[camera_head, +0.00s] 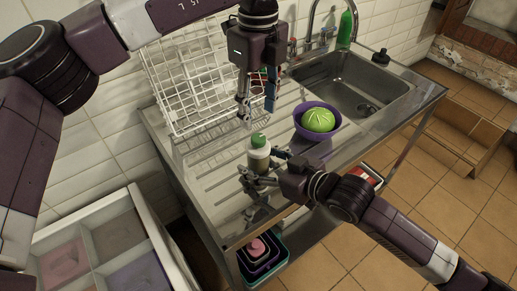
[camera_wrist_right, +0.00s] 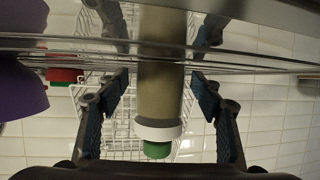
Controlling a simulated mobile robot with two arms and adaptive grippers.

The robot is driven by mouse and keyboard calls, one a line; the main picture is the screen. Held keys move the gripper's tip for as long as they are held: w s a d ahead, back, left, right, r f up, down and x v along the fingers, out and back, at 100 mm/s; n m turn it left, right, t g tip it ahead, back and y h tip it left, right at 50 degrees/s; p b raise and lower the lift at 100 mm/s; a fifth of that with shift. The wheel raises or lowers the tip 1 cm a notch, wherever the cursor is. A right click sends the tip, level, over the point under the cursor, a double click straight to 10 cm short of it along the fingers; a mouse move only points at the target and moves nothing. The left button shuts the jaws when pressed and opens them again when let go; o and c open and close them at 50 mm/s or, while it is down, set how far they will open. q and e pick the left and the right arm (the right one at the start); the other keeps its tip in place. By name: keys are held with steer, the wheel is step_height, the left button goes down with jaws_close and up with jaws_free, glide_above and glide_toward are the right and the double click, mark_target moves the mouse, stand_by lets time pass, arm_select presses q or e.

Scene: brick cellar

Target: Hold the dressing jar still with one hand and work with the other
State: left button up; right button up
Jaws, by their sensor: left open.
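The dressing jar (camera_head: 258,158) stands upright on the steel drainboard, pale with a white collar and green cap. It also shows upside down in the right wrist view (camera_wrist_right: 160,90). My right gripper (camera_head: 262,190) reaches in low from the right. Its fingers (camera_wrist_right: 161,85) are on both sides of the jar, with a narrow gap visible on each side, so they look open around it. My left gripper (camera_head: 256,108) points down, open and empty, above the jar and apart from its cap.
A purple bowl (camera_head: 303,118) with a green round thing (camera_head: 318,120) stands right of the jar. A white wire rack (camera_head: 190,85) is behind at the left, the sink (camera_head: 345,80) at the back right. Coloured tubs (camera_head: 262,258) are below the front edge.

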steer(key=v, duration=1)
steer(key=shift+s+d+f, duration=0.1)
steer(key=shift+d+f, duration=0.05)
steer(key=shift+v, duration=0.9)
